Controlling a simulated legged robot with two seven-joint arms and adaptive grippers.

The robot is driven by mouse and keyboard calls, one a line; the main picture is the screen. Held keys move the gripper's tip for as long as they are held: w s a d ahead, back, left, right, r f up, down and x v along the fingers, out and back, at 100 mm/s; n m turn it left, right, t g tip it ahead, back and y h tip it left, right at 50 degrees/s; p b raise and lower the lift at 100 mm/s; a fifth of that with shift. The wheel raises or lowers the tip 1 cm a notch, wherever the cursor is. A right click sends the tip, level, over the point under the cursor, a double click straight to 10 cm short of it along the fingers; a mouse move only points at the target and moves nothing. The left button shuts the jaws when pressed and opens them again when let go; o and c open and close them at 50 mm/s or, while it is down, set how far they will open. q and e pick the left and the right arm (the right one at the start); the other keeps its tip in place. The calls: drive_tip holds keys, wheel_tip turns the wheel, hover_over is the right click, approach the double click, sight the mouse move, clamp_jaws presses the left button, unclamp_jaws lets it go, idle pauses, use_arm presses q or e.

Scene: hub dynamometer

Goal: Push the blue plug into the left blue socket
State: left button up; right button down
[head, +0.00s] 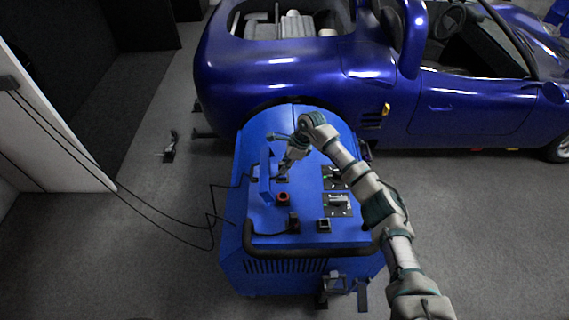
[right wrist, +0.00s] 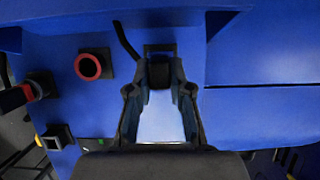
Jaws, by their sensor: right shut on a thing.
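My right gripper (right wrist: 160,84) is shut on the plug (right wrist: 160,70), whose dark end shows between the fingertips; no blue shows on it. A dark square socket (right wrist: 160,47) lies right at the plug's end in the right wrist view. I cannot tell whether the plug is inside it or just in front. A black cable (right wrist: 126,42) runs close beside it. In the head view my right gripper (head: 284,170) is low over the blue machine's top (head: 255,213), beside an upright blue plate (head: 266,180), and hides the plug. My left gripper is not in view.
A red-ringed socket (head: 283,198) is near my gripper. Another plug (head: 293,220) with a cable and an empty-looking black square socket (head: 323,224) are nearer the front. Black cables (head: 180,231) hang at the left. A black handle (head: 305,250) crosses the front; a blue car (head: 290,85) stands behind.

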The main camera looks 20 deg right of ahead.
drive_tip(key=shift+f, duration=0.3)
drive_tip(key=shift+r, duration=0.1)
drive_tip(key=c, duration=1)
unclamp_jaws()
drive_tip(key=v, duration=1.1)
drive_tip(key=shift+d+r, duration=0.3)
drive_tip(key=shift+r, duration=0.05)
